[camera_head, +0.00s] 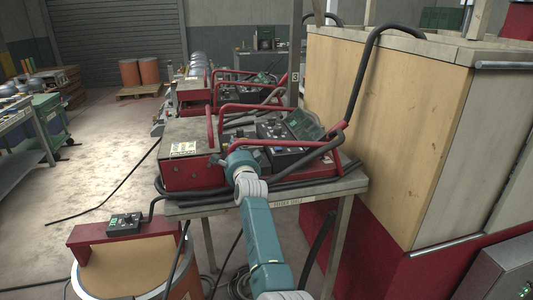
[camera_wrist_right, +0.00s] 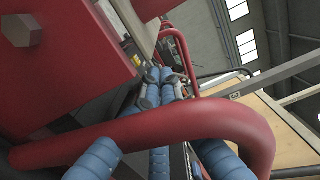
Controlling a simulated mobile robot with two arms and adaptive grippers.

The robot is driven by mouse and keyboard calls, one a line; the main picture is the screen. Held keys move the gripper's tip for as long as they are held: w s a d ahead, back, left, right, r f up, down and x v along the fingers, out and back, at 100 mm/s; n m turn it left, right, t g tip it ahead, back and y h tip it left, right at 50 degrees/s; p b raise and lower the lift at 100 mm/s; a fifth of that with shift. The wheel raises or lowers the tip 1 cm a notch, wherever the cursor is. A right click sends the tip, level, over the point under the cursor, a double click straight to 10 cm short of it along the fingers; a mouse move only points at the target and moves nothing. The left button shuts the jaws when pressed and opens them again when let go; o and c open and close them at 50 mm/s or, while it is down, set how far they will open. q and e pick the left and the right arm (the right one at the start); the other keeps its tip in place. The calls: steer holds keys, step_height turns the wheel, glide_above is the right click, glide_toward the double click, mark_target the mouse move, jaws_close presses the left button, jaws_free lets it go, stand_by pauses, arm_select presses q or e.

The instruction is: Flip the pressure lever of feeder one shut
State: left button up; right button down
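Feeder one appears to be the nearest red-and-grey wire feeder (camera_head: 195,176) on the metal table in the head view. Its label plate and control panel (camera_head: 285,130) show; I cannot make out the pressure lever in either view. My right gripper (camera_head: 218,160) is at the feeder's near side, mostly hidden by my own teal arm. In the right wrist view its blue fingers with grey joints (camera_wrist_right: 162,78) reach in behind a red tube handle (camera_wrist_right: 200,120), close together near the feeder. Whether they touch or hold anything is hidden. My left gripper is out of view.
The table edge (camera_head: 285,197) runs below the feeder. Thick black cables loop beside and above it. A large wooden crate (camera_head: 385,125) stands close on the right. A drum with a control box (camera_head: 125,222) stands front left.

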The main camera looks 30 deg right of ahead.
mark_target(250, 140)
steer(key=v, duration=0.7)
steer(key=shift+s, duration=0.25)
stand_by(0.3)
